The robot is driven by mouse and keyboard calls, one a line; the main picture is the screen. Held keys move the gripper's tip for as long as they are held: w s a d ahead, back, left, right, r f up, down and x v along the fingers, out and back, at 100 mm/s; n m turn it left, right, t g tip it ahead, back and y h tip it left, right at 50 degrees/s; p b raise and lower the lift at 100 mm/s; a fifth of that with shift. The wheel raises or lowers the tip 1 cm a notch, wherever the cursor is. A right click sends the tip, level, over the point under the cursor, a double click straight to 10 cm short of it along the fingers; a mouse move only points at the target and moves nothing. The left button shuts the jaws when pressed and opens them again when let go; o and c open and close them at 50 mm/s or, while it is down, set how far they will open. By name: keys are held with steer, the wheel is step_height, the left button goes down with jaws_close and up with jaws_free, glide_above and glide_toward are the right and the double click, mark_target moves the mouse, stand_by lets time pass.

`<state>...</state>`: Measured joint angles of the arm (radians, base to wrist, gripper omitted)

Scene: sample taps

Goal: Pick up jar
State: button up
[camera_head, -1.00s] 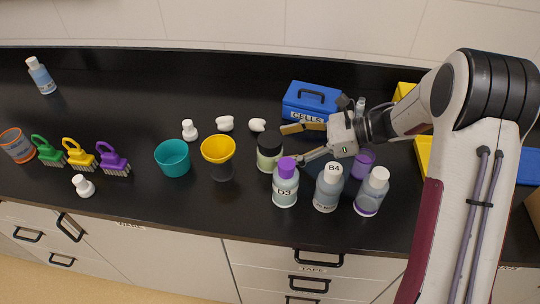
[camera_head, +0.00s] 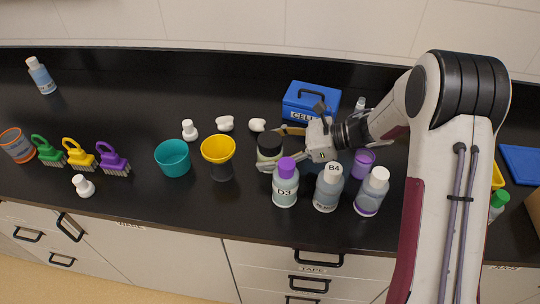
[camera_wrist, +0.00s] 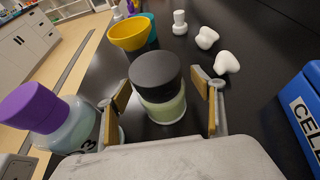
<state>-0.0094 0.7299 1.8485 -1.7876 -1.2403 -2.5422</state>
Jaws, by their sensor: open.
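The jar (camera_wrist: 163,108) is a squat clear jar with pale green contents and a black lid. In the wrist view it stands upright, in the gap just ahead of and between the fingertips. In the head view the jar (camera_head: 269,157) is partly hidden by my gripper (camera_head: 271,148). My gripper (camera_wrist: 165,108) is open in the wrist view, one tan-padded finger on each side of the jar. I cannot tell whether either finger touches it.
A purple-capped bottle D3 (camera_head: 285,187) stands close by the left finger. Bottle B4 (camera_head: 328,189) and another white-capped bottle (camera_head: 371,194) stand to its right. A yellow funnel cup (camera_head: 218,150) and teal cup (camera_head: 172,158) are left. A blue box (camera_head: 311,103) stands behind.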

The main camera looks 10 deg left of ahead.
stand_by(0.3)
steer(key=c, duration=1.4)
steer(key=shift+r, duration=0.1)
steer(key=shift+r, duration=4.95)
